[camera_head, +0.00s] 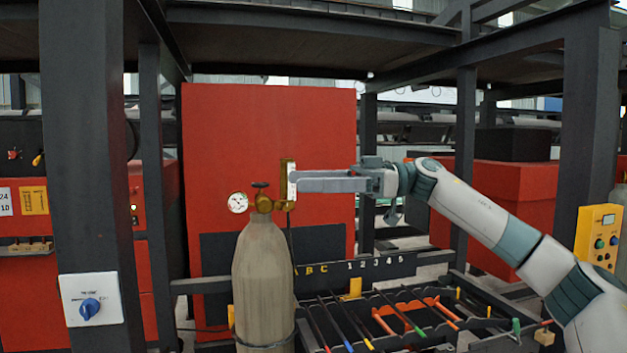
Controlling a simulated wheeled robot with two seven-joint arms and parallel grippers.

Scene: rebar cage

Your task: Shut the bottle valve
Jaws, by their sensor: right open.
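The tan gas bottle (262,275) stands upright left of centre. A brass valve body (264,203) sits on its top, with a small dark handwheel (260,185) above it. A round white gauge (238,202) is on the valve's left side. A brass upright flow tube (284,182) is on its right side. My right gripper (298,182) comes in from the right, open, with its fingers pointing left. Its tips are beside the flow tube in the picture, right of the handwheel; whether they touch the tube I cannot tell. My left gripper is not in view.
A rack of coloured rods (390,320) lies low, right of the bottle. A red panel (262,125) stands behind it. A dark post (85,150) with a blue rotary switch (90,308) is at the left. A yellow control box (598,237) is at the right.

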